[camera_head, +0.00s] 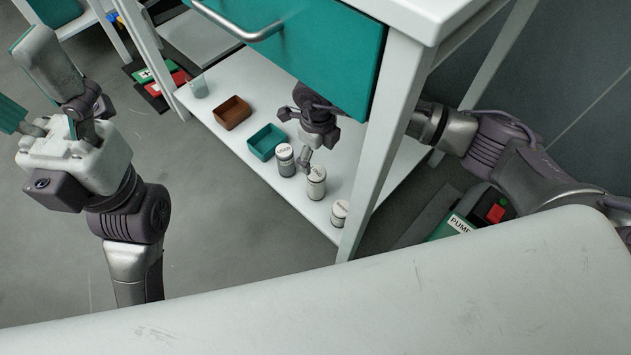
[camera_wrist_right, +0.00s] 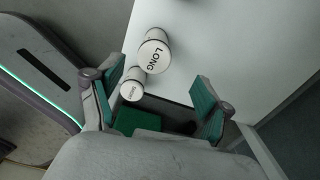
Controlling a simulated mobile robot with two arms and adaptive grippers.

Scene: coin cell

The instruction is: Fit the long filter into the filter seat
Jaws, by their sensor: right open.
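The long filter, a white cylinder marked LONG (camera_wrist_right: 153,52), stands on the lower shelf in the right wrist view. It appears to be the middle canister (camera_head: 316,184) in the head view. My right gripper (camera_head: 304,160) reaches under the teal drawer, close to the canisters. In the right wrist view its teal-padded fingers (camera_wrist_right: 155,100) are spread and empty, with the long filter beyond them. A smaller canister marked SHORT (camera_wrist_right: 132,84) stands beside it. My left gripper (camera_head: 42,120) is raised at the left, away from the shelf; its finger gap is unclear. I cannot make out the filter seat.
On the shelf (camera_head: 225,68) are a brown bin (camera_head: 232,112), a teal bin (camera_head: 266,141), a dark-sided canister (camera_head: 285,160) and a smaller canister (camera_head: 340,213). The teal drawer (camera_head: 318,45) and a table leg (camera_head: 385,140) crowd my right arm. A PUMP panel (camera_head: 460,224) sits low right.

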